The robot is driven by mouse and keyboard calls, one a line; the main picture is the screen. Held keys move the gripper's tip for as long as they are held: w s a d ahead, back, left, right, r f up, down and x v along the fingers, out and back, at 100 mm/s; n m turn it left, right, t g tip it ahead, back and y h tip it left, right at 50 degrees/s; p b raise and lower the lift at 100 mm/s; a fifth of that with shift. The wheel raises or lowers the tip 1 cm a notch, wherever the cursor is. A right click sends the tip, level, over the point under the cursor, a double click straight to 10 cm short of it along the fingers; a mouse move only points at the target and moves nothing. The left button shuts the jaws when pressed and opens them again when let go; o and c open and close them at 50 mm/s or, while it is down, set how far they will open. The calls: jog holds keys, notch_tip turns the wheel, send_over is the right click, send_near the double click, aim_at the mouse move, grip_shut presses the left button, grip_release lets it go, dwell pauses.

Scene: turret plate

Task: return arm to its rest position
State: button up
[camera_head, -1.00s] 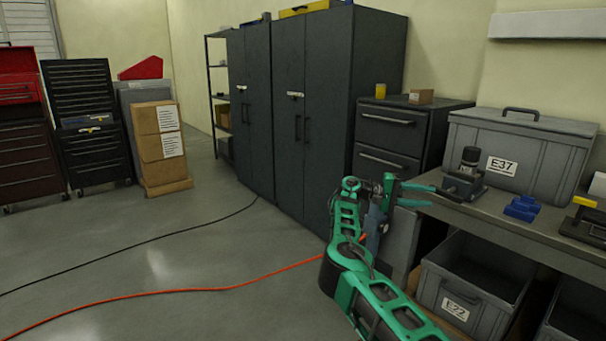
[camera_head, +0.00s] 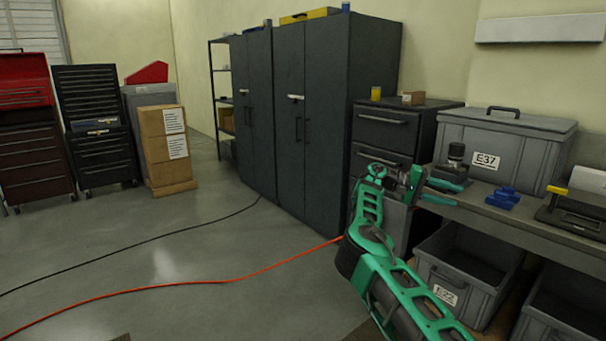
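My green arm (camera_head: 385,290) reaches up from the lower right of the head view, bent at its joints. My gripper (camera_head: 449,193) is at its far end, with two green fingers pointing right. The fingers are apart and I see nothing between them. The gripper shows in front of the near left end of the workbench (camera_head: 530,228), close to a small dark device (camera_head: 453,166) in the picture. I cannot tell whether it touches the bench.
A grey E37 box (camera_head: 505,148) and a blue block (camera_head: 502,198) are on the bench. The open E22 bin (camera_head: 455,292) is below. Dark cabinets (camera_head: 320,120) and a drawer unit (camera_head: 383,130) stand behind the arm. An orange cable (camera_head: 190,285) crosses the open floor at left.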

jog(key=s+d+r+m+g+y, duration=0.2)
jog(key=s+d+r+y, duration=0.1)
jog(key=s+d, duration=0.6)
jog(key=s+d+f+m+y, duration=0.1)
jog(key=s+d+y, duration=0.3)
jog(key=s, duration=0.5)
jog(key=s+d+f+m+y, duration=0.1)
jog(key=s+d+m+y, duration=0.2)
jog(key=s, duration=0.7)
jog(key=s+a+f+n+t+y, duration=0.1)
jog(key=s+a+f+t+y, duration=0.1)
jog(key=s+a, duration=1)
jog(key=s+a+f+n+t+y, duration=0.2)
jog(key=s+a, duration=0.9)
jog(key=s, duration=0.6)
jog(key=shift+s+a+f+n+t+y, duration=0.15)
jog(key=shift+a+f+n+t+y, duration=0.2)
jog(key=shift+t+y, duration=0.55)
